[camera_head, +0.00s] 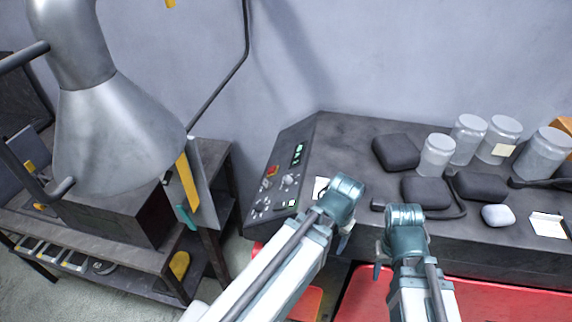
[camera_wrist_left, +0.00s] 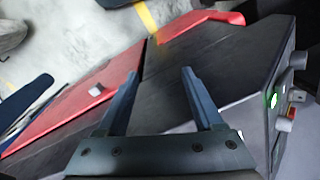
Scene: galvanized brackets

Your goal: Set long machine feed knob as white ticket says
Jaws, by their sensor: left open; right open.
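The long dark machine (camera_head: 345,140) runs along the wall in the head view, with a slanted control panel (camera_head: 262,200) at its left end. The panel carries a green display (camera_head: 298,155), several small knobs and a red-and-yellow part; which knob is the feed knob cannot be read. In the left wrist view grey knobs (camera_wrist_left: 284,125) show at the right edge. A white ticket (camera_head: 320,187) lies partly hidden behind my left arm; its writing is unreadable. My left gripper (camera_wrist_left: 160,77) is open and empty, apart from the knobs. My right gripper (camera_head: 380,262) is open at the machine's front.
Dark pads (camera_head: 397,152), clear jars (camera_head: 436,156), a pale rounded block (camera_head: 497,215) and another white card (camera_head: 547,225) sit on the machine top. A large metal cone (camera_head: 115,135) stands over a bench at left. Red surfaces (camera_head: 470,300) lie in front.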

